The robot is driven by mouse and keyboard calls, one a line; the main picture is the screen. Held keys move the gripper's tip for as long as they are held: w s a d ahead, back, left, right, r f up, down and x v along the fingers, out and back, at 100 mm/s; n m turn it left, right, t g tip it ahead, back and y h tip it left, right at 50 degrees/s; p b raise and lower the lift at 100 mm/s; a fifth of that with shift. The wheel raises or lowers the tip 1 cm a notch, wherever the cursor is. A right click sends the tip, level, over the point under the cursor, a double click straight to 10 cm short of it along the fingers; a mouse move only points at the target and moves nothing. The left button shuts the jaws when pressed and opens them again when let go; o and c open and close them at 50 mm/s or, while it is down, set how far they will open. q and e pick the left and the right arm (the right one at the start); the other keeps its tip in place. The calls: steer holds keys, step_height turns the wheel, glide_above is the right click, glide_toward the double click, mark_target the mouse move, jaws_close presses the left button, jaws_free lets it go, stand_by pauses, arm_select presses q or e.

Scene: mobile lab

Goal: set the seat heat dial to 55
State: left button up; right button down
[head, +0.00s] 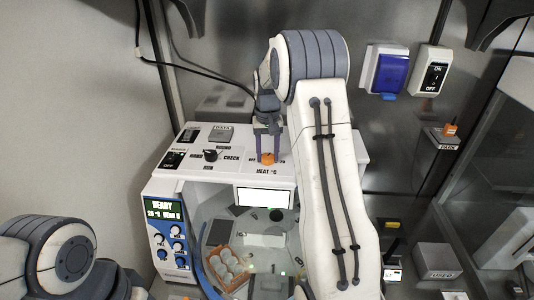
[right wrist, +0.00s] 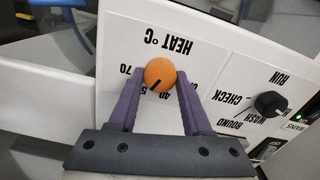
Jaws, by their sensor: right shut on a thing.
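The orange heat dial (head: 267,159) sits on the white machine's top panel, above the HEAT °C label. In the right wrist view the dial (right wrist: 160,75) has a black pointer mark aimed down and left, between the 40 and a partly hidden number starting with 5. A 70 shows farther left. My right gripper (head: 267,150) reaches down from above, its purple fingers shut on the dial from both sides; the fingers also show in the right wrist view (right wrist: 160,88). My left arm shows at the lower left of the head view, without its gripper.
A black knob (head: 211,155) marked CHECK stands left of the dial on the same panel, and in the right wrist view (right wrist: 269,104). A display (head: 163,209) reads READY. A blue-covered box (head: 386,70) and an ON/OFF switch (head: 433,75) are on the wall.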

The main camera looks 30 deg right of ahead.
mark_target(267, 155)
steer(key=shift+w+r, duration=0.15)
stand_by(0.4)
steer(key=shift+c, duration=1.7)
jaws_free()
steer(key=shift+r, duration=0.2)
step_height(267, 155, up, 10)
steer(key=b, duration=0.2)
steer(key=shift+b, duration=0.35)
